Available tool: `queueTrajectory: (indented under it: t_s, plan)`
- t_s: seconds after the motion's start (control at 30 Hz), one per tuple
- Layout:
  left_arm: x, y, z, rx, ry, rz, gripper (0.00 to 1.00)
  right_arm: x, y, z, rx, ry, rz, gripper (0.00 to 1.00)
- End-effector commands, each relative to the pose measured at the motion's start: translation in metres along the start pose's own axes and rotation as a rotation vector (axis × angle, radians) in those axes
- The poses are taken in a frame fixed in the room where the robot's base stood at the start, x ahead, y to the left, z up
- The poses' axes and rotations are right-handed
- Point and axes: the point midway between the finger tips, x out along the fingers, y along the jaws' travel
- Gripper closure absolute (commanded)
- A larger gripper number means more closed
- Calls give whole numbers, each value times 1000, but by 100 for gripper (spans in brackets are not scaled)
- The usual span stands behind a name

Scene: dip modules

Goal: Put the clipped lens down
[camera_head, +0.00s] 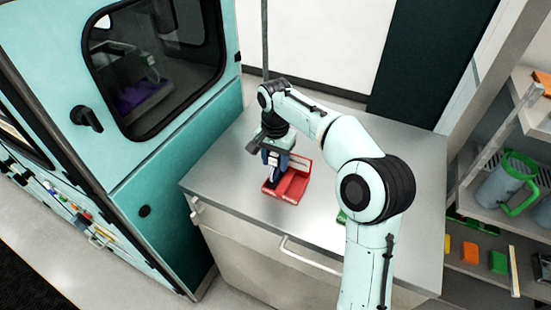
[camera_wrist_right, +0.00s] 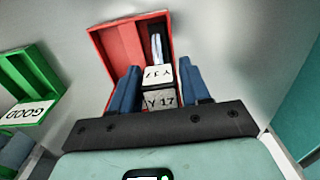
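In the right wrist view, a slim dark and pale lens piece (camera_wrist_right: 157,47) stands in a red tray (camera_wrist_right: 120,45). A white clip piece labelled Y 17 (camera_wrist_right: 159,100) lies nearer, between my right gripper's blue fingers (camera_wrist_right: 160,72), with another white label behind it. I cannot tell whether both fingers touch it. In the head view, my right gripper (camera_head: 271,168) points down over the left part of the red tray (camera_head: 295,185), with pale bits showing between its fingers. The gripper hides much of the clip there. My left gripper is not in view.
A green tray marked GOOD (camera_wrist_right: 30,110) sits left of the red one in the wrist view. A teal cabinet (camera_head: 180,190) stands close on the left, and shelves with a jug (camera_head: 505,185) on the right.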

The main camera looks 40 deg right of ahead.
Motion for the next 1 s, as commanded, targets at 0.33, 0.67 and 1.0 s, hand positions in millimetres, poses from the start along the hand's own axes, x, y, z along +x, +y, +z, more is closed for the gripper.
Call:
queueTrajectory:
  t_s: [0.33,0.67,1.0]
  plan:
    - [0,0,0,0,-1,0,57,-1,0,0,1,1,0,39]
    - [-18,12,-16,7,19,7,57,-56,-2,-1,0,5,-7,39]
    - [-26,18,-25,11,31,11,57,-113,-1,-1,0,3,-3,39]
